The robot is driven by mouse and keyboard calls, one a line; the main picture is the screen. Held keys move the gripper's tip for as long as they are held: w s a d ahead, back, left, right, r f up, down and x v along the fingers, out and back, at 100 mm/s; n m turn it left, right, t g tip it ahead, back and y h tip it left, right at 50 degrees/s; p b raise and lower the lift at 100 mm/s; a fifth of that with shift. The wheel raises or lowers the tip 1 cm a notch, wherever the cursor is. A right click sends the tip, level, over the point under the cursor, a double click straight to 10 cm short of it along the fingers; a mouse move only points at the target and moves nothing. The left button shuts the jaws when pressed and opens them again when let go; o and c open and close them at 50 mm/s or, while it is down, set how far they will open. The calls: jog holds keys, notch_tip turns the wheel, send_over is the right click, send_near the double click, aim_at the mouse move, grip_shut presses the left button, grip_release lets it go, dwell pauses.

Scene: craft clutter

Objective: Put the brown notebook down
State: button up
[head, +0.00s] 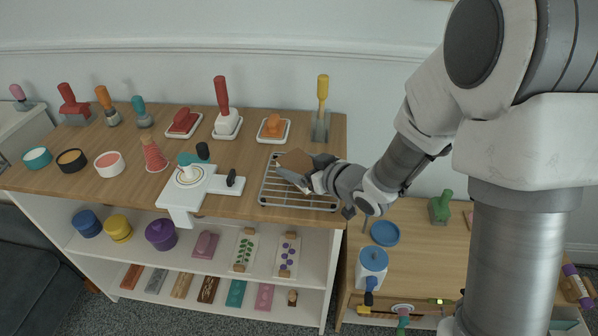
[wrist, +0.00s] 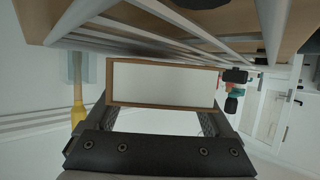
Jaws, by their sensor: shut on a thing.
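The brown notebook (head: 295,160) is in my gripper (head: 291,172), over the back part of a grey wire rack (head: 300,203) on the wooden top. In the wrist view the notebook (wrist: 162,84) shows end-on, with pale pages framed by brown cover edges. My gripper (wrist: 158,115) is shut on it, one finger at each side. The rack's bars (wrist: 165,14) run close by at the top of the wrist view. Whether the notebook touches the rack cannot be told. Part of it is hidden by my gripper in the head view.
A yellow-handled tool in a grey holder (head: 320,122) stands behind the rack. An orange-handled stamp on a white tray (head: 273,130) is behind it to the left. A white device (head: 192,190) stands left of the rack.

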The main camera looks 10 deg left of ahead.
jog(key=shift+f, duration=0.35)
jog(key=shift+f, duration=0.15)
jog(key=o, duration=1.2)
